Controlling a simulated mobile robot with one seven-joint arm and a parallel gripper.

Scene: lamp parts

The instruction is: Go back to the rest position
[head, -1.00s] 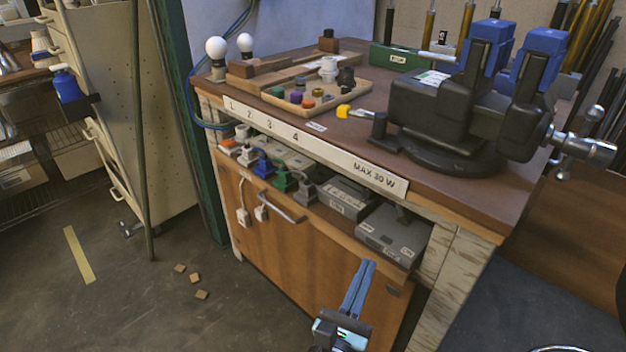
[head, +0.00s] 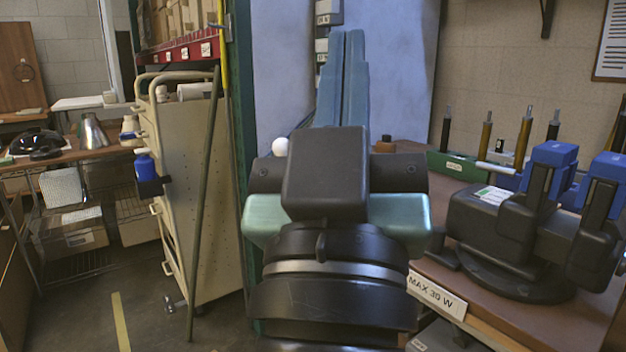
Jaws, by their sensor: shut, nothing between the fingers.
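My gripper (head: 345,38) is raised large in the middle of the head view, its two long blue-grey fingers together and pointing up, with nothing between them. Its black and teal body and wrist fill the centre below. One white bulb (head: 281,146) shows just left of the fingers. The tray of small parts is hidden.
A black vise (head: 520,235) with blue jaws stands on the bench at right. A green rack (head: 455,165) of rods is behind it. A cream cart (head: 205,200) with a leaning pole stands at left. Open floor (head: 85,320) lies at lower left.

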